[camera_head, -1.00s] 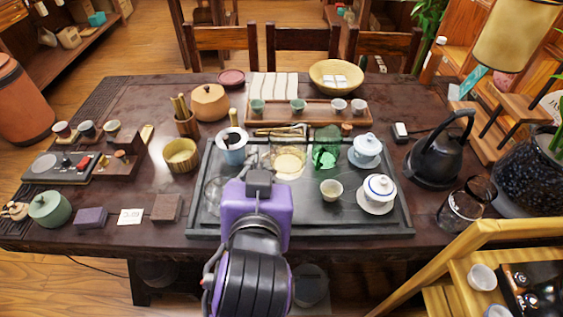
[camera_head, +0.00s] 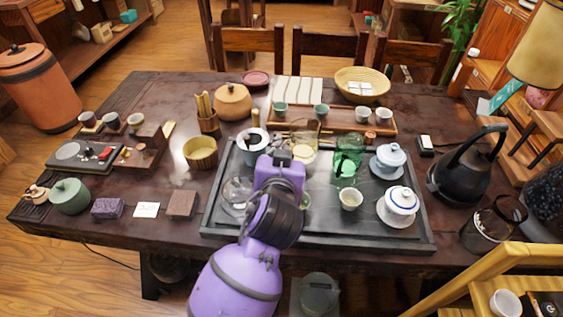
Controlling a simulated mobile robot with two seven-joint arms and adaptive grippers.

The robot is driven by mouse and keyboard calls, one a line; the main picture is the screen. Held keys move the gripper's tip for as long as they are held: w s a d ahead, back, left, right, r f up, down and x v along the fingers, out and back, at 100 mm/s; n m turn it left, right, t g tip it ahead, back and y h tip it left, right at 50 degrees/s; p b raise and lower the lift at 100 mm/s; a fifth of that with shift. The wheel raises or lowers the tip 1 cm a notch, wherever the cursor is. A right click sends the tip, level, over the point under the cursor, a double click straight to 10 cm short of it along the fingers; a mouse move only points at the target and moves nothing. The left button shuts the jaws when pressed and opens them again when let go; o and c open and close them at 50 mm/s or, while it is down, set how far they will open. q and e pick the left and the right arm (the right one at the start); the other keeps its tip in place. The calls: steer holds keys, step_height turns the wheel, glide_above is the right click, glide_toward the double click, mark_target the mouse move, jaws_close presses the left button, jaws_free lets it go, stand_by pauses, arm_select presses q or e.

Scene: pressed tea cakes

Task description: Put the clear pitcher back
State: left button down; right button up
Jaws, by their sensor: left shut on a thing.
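The clear pitcher (camera_head: 304,133) is a see-through glass vessel with a pale yellow tint low down. It shows just beyond my left gripper (camera_head: 289,158), over the back part of the dark tea tray (camera_head: 365,234). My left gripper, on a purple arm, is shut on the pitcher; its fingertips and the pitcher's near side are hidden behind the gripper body. I cannot tell whether the pitcher's base touches the tray. My right gripper is not in view.
A green glass vessel (camera_head: 348,158) stands right of the pitcher, a white-and-dark cup (camera_head: 253,144) left of it. A clear glass piece (camera_head: 235,194) lies left of my arm. A wooden tray (camera_head: 384,129) with small cups is behind. A white cup (camera_head: 350,199) and lidded bowls stand right.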

arm_select(q)
steer(key=f, duration=0.3)
steer(key=shift+w+f, duration=0.25)
steer(key=shift+w, duration=0.05)
steer(key=shift+f, duration=0.15)
steer(key=shift+f+b, duration=0.15)
steer(key=shift+b, duration=0.15)
steer(key=c, duration=1.9)
jaws_free()
